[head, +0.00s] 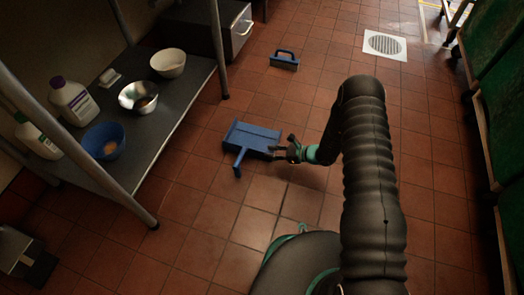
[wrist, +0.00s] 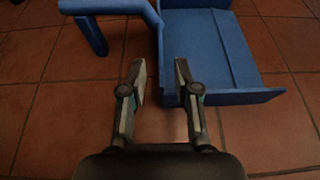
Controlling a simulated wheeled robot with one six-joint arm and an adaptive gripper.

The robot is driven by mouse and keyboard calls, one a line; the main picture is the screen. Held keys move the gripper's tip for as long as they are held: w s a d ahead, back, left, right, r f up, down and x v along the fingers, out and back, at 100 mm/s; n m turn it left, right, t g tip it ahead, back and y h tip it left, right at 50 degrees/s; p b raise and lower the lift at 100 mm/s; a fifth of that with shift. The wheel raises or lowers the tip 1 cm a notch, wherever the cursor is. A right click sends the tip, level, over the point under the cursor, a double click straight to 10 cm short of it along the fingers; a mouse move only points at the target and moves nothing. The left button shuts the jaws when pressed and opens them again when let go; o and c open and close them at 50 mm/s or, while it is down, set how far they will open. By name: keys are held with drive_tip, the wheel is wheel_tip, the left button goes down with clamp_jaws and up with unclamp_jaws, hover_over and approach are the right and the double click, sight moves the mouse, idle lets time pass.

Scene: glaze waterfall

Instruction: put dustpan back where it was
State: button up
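The blue dustpan (head: 251,137) lies on the red tile floor, with its short handle (head: 238,162) pointing toward the front. My gripper (head: 281,149) is low over the floor at the dustpan's right side. In the wrist view the dustpan (wrist: 205,45) fills the upper right, and its handle (wrist: 92,32) reaches to the upper left.
A blue brush-like tool (head: 284,60) lies farther back, near a floor drain (head: 385,45). A low metal shelf (head: 165,120) at left holds bowls and bottles. Green racks (head: 500,110) stand along the right. A metal pedal bin (head: 22,255) is at lower left.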

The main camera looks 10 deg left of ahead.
drive_tip(key=w+v, duration=0.1)
drive_tip(key=v, duration=0.4)
drive_tip(key=s+d+r+n+g+h, duration=0.15)
drive_tip(key=r+n, duration=0.25)
drive_tip(key=r, duration=0.7)
drive_tip(key=s+d+r+n+h, duration=0.2)
drive_tip(key=s+r+n, duration=0.1)
drive_tip(key=r, duration=0.7)
drive_tip(key=s+d+r+n+g+h, duration=0.1)
drive_tip(key=s+d+r+n, duration=0.2)
drive_tip(key=r, duration=0.8)
drive_tip(key=s+d+r+n+t+h, duration=0.3)
drive_tip(key=s+d+r+n+h, duration=0.1)
drive_tip(key=s+d+r, duration=0.4)
drive_tip(key=s+d+r+n+t+h, duration=0.3)
drive_tip(key=s+d+r+n+h, duration=0.2)
drive_tip(key=s+d+r, duration=0.3)
drive_tip(key=s+r, duration=0.1)
drive_tip(key=s, duration=0.3)
drive_tip(key=shift+s+r+t, duration=0.25)
drive_tip(key=shift+s+t, duration=0.1)
drive_tip(key=shift+a, duration=0.15)
